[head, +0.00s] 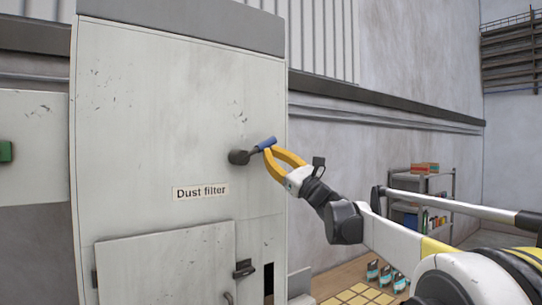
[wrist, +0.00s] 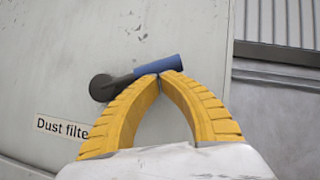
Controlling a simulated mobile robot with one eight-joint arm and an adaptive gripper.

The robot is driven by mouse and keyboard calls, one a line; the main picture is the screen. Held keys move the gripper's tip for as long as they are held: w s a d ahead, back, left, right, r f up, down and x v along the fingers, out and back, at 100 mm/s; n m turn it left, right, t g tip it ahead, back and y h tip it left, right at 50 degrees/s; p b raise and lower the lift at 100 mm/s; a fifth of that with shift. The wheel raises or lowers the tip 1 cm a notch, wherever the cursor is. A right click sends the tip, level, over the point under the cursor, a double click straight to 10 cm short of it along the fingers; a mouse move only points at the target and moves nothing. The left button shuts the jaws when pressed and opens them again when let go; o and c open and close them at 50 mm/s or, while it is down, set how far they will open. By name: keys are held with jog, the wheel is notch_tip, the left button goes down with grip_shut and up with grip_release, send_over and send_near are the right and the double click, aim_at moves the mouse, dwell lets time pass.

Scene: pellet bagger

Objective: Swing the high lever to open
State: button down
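The high lever is on the front of the dust filter cabinet, above its label. It has a dark round hub and a blue handle (head: 267,143) that points right and slightly up. The blue handle (wrist: 157,67) also shows in the wrist view, with the hub at its left. My gripper (head: 267,151) has yellow curved fingers, and their tips (wrist: 160,76) come together at the lower edge of the handle. The handle runs across both tips, not between them. The tips look in contact with it, but depth is hard to judge.
The dust filter cabinet (head: 130,130) has a lower door (head: 165,265) with a dark latch (head: 244,268). A shelf rack (head: 452,190) stands at the right rear. Bags (head: 385,275) rest on a pallet at lower right. Open air lies right of the cabinet.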

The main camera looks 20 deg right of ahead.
dwell(0.4)
jog(key=w+d+f+b+v, duration=0.1)
jog(key=b+v, duration=0.4)
jog(key=v, duration=0.7)
jog(key=shift+w+d+f, duration=0.2)
jog(key=shift+d+f, duration=0.2)
jog(key=shift+f, duration=0.15)
jog(key=shift+a, duration=0.1)
